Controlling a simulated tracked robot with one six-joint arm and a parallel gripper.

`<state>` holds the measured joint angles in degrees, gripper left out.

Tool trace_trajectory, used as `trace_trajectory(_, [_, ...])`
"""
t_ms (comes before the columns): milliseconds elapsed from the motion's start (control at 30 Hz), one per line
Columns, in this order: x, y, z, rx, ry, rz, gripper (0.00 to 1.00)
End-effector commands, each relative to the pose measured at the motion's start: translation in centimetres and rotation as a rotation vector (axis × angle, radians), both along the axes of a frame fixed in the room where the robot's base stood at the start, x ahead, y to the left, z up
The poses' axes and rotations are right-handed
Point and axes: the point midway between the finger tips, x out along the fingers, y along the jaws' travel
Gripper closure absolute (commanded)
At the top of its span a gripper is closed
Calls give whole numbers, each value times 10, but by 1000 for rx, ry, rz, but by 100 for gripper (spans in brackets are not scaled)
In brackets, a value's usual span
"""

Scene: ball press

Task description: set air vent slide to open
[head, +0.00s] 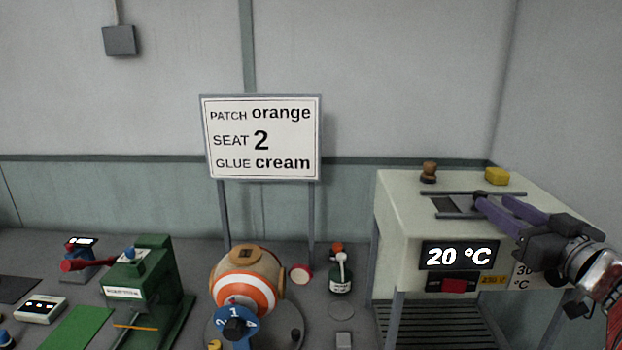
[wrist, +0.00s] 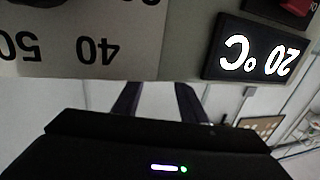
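The air vent slide is on top of the pale heater box (head: 400,225). Two grey rails (head: 436,193) run left to right there, with a dark vent opening (head: 444,206) between them at the left. A small dark knob (head: 479,195) shows between the rails, right of the opening. My gripper (head: 489,201) reaches in from the right, its two purple fingers apart and their tips close to the knob. Contact cannot be told. In the wrist view the fingers (wrist: 157,90) are apart with nothing visible between them; their tips are hidden behind the box edge.
On the box top stand a brown stamp-like piece (head: 429,172) and a yellow block (head: 497,176). The box front has a 20 °C display (head: 459,255) and a red knob (head: 454,286). A striped ball (head: 243,290), a green press (head: 150,285) and a sign (head: 262,138) are left.

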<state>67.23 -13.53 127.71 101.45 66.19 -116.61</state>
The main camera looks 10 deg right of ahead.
Motion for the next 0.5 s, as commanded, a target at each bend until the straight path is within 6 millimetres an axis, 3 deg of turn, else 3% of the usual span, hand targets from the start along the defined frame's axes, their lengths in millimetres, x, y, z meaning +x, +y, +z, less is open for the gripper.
trace_trajectory(500, [58,-4,-1,0,1,0,61])
